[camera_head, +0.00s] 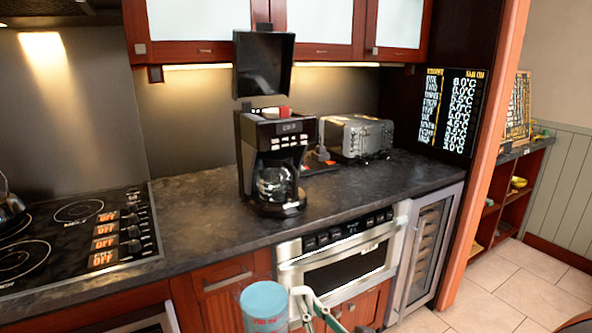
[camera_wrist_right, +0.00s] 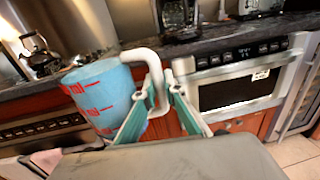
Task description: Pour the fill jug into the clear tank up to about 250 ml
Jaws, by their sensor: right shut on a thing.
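The fill jug (camera_head: 264,305) is blue with red markings and a white handle. It is at the bottom of the head view, in front of the counter, and looks roughly upright. In the right wrist view the jug (camera_wrist_right: 98,95) is at the left. My right gripper (camera_head: 314,303) is shut on the jug's handle; its teal fingers also show in the wrist view (camera_wrist_right: 160,92). I cannot identify a clear tank for certain. A coffee maker (camera_head: 284,137) with a glass carafe (camera_head: 274,184) stands on the counter. My left gripper is not in view.
A black panel (camera_head: 263,65) stands above the coffee maker. A toaster (camera_head: 357,135) is to its right. The cooktop (camera_head: 75,235) is at the left. A microwave drawer (camera_head: 340,262) sits under the dark counter (camera_head: 200,212). The counter left of the coffee maker is clear.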

